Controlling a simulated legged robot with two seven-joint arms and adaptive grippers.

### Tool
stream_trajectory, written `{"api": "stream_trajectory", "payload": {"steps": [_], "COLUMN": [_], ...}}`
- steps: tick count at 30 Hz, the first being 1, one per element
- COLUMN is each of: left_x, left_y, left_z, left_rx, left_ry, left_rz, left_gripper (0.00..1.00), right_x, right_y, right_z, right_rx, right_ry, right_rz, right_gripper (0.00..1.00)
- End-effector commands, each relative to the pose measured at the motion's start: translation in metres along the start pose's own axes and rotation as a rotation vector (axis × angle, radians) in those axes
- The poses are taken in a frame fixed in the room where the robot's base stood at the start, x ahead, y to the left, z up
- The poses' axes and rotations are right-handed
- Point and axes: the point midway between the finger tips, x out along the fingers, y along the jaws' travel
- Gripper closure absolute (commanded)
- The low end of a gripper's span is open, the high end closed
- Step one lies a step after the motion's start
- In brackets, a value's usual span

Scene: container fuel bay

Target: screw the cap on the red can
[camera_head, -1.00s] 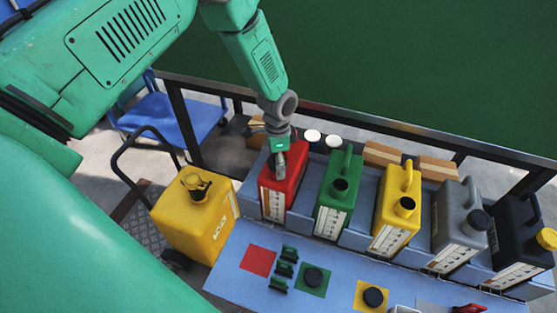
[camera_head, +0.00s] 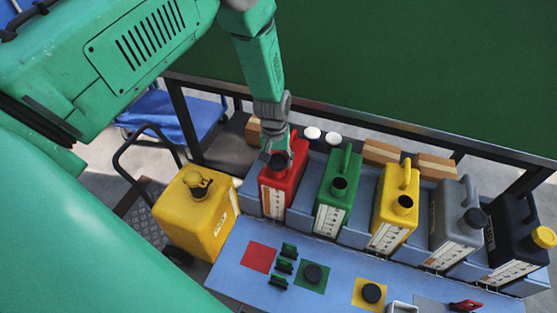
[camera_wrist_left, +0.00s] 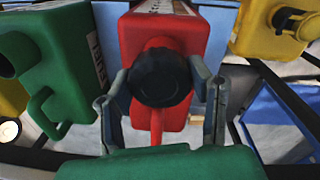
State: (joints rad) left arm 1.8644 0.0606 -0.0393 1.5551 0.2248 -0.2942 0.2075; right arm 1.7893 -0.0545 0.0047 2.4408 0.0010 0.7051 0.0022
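The red can (camera_head: 290,190) stands upright at the left end of the row; the left wrist view also shows it (camera_wrist_left: 185,35). A ribbed black cap (camera_wrist_left: 160,77) sits over its spout and shows dark in the head view (camera_head: 279,160); whether it is fully seated cannot be told. My left gripper (camera_head: 271,146) is over this can at the spout. In the left wrist view its fingers (camera_wrist_left: 160,85) are spread on both sides of the cap, with a narrow gap at the left and hardly any at the right. My right gripper is out of view.
Green (camera_head: 335,195), yellow (camera_head: 393,212), grey (camera_head: 450,215) and dark (camera_head: 512,235) cans stand to the right. The blue table (camera_head: 330,285) bears an empty red square (camera_head: 258,257) and black caps on coloured squares. A large yellow container (camera_head: 192,220) stands left. A railing runs behind.

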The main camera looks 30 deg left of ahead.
Motion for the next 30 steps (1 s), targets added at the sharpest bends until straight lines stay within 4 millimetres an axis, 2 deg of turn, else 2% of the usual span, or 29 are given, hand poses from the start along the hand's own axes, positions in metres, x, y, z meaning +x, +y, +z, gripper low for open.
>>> {"api": "stream_trajectory", "payload": {"steps": [5,7,15,16,17,26,30], "left_x": [0.0,0.0,0.002,0.001,0.0,-0.002,-0.011], "left_y": [0.003,0.003,0.004,0.004,0.004,0.003,0.003], "left_z": [0.0,0.0,0.0,0.0,0.0,0.0,0.0], "left_rx": [0.015,0.085,0.726,0.709,0.704,0.697,0.696], "left_ry": [0.0,-0.003,-0.034,-0.033,-0.033,-0.033,-0.033], "left_rz": [0.004,0.006,0.006,0.004,0.003,0.002,0.002], "left_gripper": [0.88,0.88,0.88,0.43,0.36,0.36,0.36], "right_x": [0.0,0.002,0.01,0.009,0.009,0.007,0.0], "right_y": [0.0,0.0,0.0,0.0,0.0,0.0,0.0], "right_z": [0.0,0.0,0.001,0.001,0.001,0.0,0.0], "right_rx": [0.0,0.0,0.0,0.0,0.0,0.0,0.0], "right_ry": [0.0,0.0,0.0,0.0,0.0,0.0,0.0], "right_rz": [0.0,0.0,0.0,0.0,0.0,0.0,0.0], "right_gripper": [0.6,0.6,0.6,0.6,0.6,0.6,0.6]}}
